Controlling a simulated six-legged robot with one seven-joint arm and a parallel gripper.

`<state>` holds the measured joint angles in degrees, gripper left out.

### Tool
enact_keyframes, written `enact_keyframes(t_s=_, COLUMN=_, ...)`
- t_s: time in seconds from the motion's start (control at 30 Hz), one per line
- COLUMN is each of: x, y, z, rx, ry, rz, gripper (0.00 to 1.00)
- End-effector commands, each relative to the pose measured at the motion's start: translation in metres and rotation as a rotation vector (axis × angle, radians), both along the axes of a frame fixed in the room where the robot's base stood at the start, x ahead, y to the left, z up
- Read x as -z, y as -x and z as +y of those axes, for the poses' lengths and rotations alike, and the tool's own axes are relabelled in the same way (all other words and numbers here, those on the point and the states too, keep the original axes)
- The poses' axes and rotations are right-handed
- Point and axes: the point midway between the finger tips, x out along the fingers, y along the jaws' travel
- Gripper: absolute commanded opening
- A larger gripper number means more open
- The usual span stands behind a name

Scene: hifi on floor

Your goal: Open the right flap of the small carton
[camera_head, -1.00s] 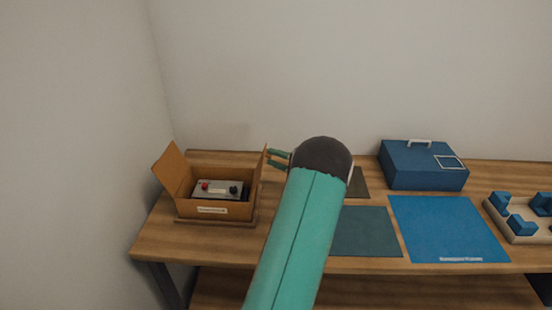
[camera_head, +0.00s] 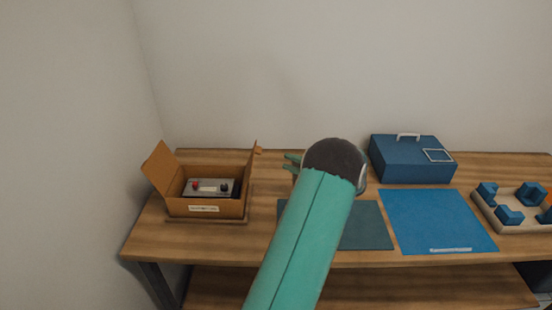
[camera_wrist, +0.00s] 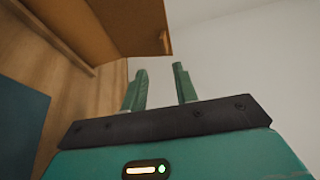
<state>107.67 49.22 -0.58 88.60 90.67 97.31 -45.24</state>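The small carton (camera_head: 178,207) stands at the left of the table with a device (camera_head: 209,187) inside. Its left flap (camera_head: 160,168) leans outward. Its right flap (camera_head: 251,170) stands up, close to upright and tilted slightly outward, with a small orange tab near its top. My gripper (camera_head: 291,163) is to the right of this flap, apart from it, with green fingers pointing left. In the wrist view the two fingers of my gripper (camera_wrist: 161,86) are spread with nothing between them. A brown cardboard panel (camera_wrist: 105,25) shows above them, which looks like the flap.
A blue case (camera_head: 411,160) with a handle stands at the back right. A dark mat (camera_head: 368,228) and a blue mat (camera_head: 437,220) lie on the table (camera_head: 150,235). A tray (camera_head: 519,226) with blue blocks is at the far right. A wall stands behind.

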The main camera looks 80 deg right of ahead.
Motion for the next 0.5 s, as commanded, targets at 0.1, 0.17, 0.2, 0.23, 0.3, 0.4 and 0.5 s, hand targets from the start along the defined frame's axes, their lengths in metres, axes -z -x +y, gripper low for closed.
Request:
enact_keyframes(t_s=0.1, x=0.003, y=0.023, z=0.005, rx=0.002, ry=-0.001, rz=0.001, gripper=0.29)
enact_keyframes(t_s=0.17, x=0.004, y=0.031, z=0.007, rx=0.001, ry=-0.001, rz=0.0, gripper=0.29)
enact_keyframes(t_s=0.2, x=0.004, y=0.035, z=0.008, rx=0.001, ry=-0.002, rz=0.0, gripper=0.29)
enact_keyframes(t_s=0.23, x=0.005, y=0.038, z=0.009, rx=0.001, ry=-0.002, rz=0.001, gripper=0.29)
enact_keyframes(t_s=0.3, x=0.005, y=0.041, z=0.01, rx=-0.001, ry=-0.002, rz=0.0, gripper=0.29)
enact_keyframes(t_s=0.4, x=0.005, y=0.043, z=0.011, rx=-0.002, ry=-0.002, rz=0.0, gripper=0.29)
enact_keyframes(t_s=0.5, x=0.005, y=0.043, z=0.011, rx=-0.002, ry=-0.002, rz=0.0, gripper=0.29)
